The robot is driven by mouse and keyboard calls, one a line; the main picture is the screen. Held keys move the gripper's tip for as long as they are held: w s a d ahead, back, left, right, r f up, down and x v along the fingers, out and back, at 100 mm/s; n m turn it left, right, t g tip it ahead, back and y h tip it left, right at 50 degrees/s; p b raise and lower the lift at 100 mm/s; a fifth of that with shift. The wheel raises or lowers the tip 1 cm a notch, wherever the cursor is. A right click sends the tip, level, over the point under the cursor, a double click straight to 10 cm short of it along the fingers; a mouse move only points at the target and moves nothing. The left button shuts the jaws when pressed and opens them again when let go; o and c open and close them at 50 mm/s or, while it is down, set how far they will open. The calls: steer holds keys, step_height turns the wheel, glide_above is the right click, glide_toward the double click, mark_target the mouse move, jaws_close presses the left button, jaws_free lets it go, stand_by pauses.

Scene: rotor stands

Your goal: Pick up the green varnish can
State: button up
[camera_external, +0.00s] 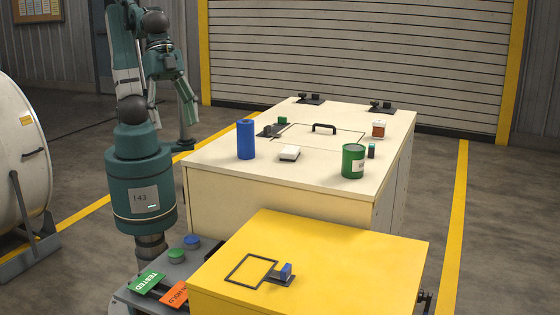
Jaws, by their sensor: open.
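The green varnish can (353,162) stands upright near the front right corner of the cream cabinet top (230,172). It is a green cylinder with a pale label on its right side. My gripper (188,112) hangs above the floor to the left of the cabinet, well apart from the can. It is open, with nothing seen between its fingers. The fingers are small and hard to make out here.
A black handle (324,127) rises mid-top. A lower yellow cabinet (330,265) stands in front.

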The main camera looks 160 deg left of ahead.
steer(key=w+a+r+n+g+p, duration=0.1)
steer(key=w+a+r+n+p, duration=0.25)
steer(key=w+a, duration=0.7)
steer(key=n+g+h+p, duration=0.1)
steer(key=n+g+p, duration=0.3)
steer(key=n+p, duration=0.55)
glide_above(354, 147)
steer(key=p, duration=0.1)
steer(key=shift+m, duration=0.8)
steer(key=f, duration=0.9)
steer(key=shift+w+d+f, duration=0.15)
steer(key=shift+d+f, duration=0.05)
steer(key=shift+d, duration=0.15)
steer(key=shift+a+f, duration=0.3)
steer(key=shift+a, duration=0.1)
steer(key=shift+f, duration=1.3)
